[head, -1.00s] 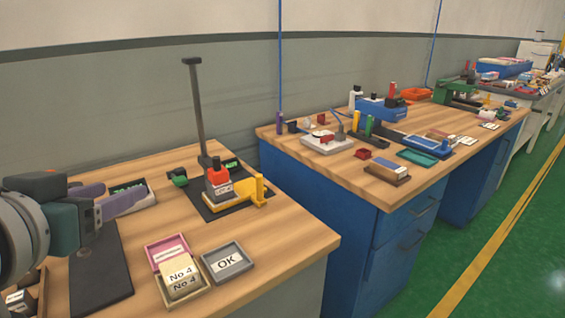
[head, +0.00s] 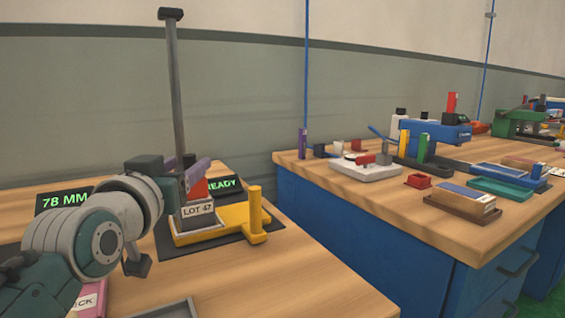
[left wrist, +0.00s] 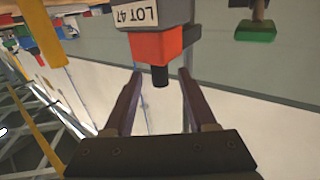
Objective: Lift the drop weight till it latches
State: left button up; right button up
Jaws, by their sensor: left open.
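A red block with a black knob (left wrist: 160,77), which looks like the drop weight, sits on a grey block (head: 197,213) labelled LOT 47. The red block (head: 196,188) is partly hidden by my gripper in the head view; it shows clearly in the left wrist view (left wrist: 155,46). A tall dark post (head: 177,90) rises behind it. A yellow base (head: 222,220) with an upright peg stands around the grey block. My left gripper (head: 197,172) is open at the red block's top. In the left wrist view its fingertips (left wrist: 159,72) lie either side of the knob, with gaps.
A green-lit READY display (head: 223,184) stands behind the block and a 78 MM display (head: 64,200) to the left. A grey tray (head: 165,312) and a pink tray (head: 90,300) are in front. A second bench (head: 350,205) with several fixtures stands to the right.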

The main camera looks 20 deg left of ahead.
pick_arm(q)
jog(key=b+x, duration=0.1)
jog(key=x, duration=0.4)
jog(key=shift+w, duration=0.25)
grip_shut()
dwell(1.2)
